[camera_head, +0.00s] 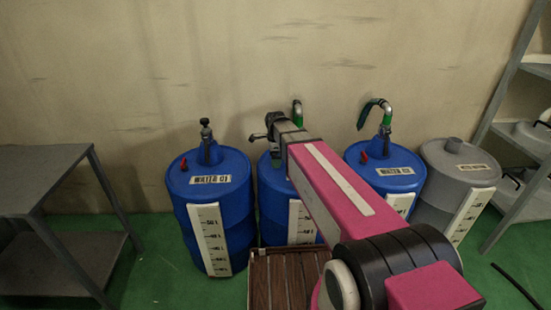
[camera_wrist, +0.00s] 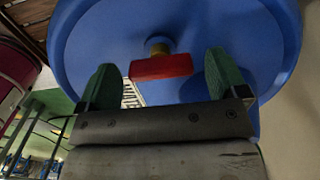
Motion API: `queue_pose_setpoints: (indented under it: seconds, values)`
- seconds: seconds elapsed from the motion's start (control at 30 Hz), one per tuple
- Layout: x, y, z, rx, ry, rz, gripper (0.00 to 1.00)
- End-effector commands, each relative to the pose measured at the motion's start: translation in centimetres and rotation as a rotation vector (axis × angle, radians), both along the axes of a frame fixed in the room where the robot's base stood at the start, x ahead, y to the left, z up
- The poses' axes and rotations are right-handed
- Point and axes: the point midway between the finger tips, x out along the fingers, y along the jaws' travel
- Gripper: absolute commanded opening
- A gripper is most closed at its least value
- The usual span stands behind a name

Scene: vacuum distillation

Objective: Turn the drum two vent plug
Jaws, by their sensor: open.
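Three blue drums stand in a row against the wall. My arm reaches over the middle drum (camera_head: 272,200), whose top is largely hidden in the head view. My gripper (camera_head: 266,137) is above that drum's lid. In the wrist view, a red vent plug (camera_wrist: 161,67) on a short brass stem stands on the blue lid (camera_wrist: 100,40). My gripper (camera_wrist: 162,65) is open, with one green finger on each side of the plug. Gaps show between the plug and both fingers. The plug's red bar lies roughly crosswise between them.
The left drum (camera_head: 215,215) carries a dark pump fitting. The right drum (camera_head: 385,178) has a green-and-metal pipe, and a grey drum (camera_head: 455,185) stands beside it. A wooden slatted platform (camera_head: 283,275) lies in front. A metal table (camera_head: 45,180) stands left, shelves (camera_head: 510,140) right.

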Motion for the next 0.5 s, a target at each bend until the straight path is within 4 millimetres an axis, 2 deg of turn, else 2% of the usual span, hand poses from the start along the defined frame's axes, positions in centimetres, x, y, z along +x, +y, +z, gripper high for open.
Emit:
queue_pose_setpoints:
  seconds: [0.3,0.33,0.47,0.5]
  values:
    - [0.01,0.0,-0.22,0.0,-0.001,0.0,0.92]
    - [0.01,0.0,-0.22,0.0,-0.001,0.0,0.88]
    - [0.0,0.0,-0.21,0.0,-0.001,0.0,0.46]
    - [0.0,0.0,-0.21,0.0,0.0,0.0,0.42]
